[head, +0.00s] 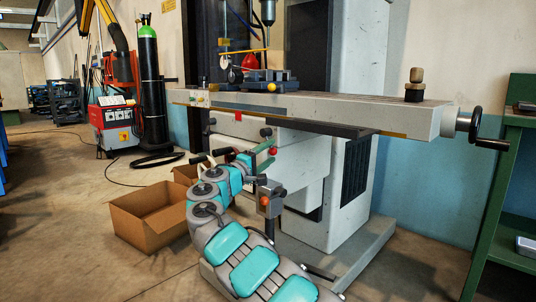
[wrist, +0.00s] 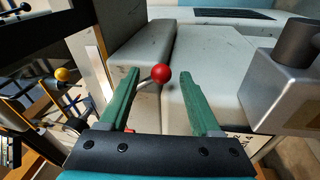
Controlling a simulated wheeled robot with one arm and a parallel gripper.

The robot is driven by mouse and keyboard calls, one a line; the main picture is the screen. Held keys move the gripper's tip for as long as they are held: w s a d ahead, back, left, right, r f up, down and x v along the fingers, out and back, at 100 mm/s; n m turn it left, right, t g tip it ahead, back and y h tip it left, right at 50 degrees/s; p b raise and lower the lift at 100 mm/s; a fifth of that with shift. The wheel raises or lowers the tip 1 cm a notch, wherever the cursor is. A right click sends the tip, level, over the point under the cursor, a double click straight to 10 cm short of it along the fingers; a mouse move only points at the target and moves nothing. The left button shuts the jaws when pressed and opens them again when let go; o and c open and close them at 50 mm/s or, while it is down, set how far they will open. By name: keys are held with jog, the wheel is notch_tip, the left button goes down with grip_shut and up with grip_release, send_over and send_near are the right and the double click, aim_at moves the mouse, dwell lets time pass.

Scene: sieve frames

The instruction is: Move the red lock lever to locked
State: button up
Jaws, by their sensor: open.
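The red lock lever is a red ball (wrist: 161,74) on a short pale metal rod in the wrist view. It shows between the two green fingers of my gripper (wrist: 159,67), close to their tips. The fingers are apart, with a visible gap on each side of the ball. In the head view the red ball (head: 272,151) sits at the front of the grey machine, just below its table. The green fingers of my gripper (head: 267,149) point toward it. Where the lever's rod meets the machine is not clear.
The long machine table (head: 420,119) overhangs this spot, with a crank handle (head: 488,143) at its right end. A grey block with a black cylinder (wrist: 285,85) is close on the right in the wrist view. Cardboard boxes (head: 128,227) are on the floor to the left.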

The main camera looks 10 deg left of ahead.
jog(key=shift+s, duration=0.1)
jog(key=v, duration=0.7)
jog(key=shift+s+a, duration=0.2)
jog(key=shift+s, duration=0.05)
jog(key=shift+f, duration=0.1)
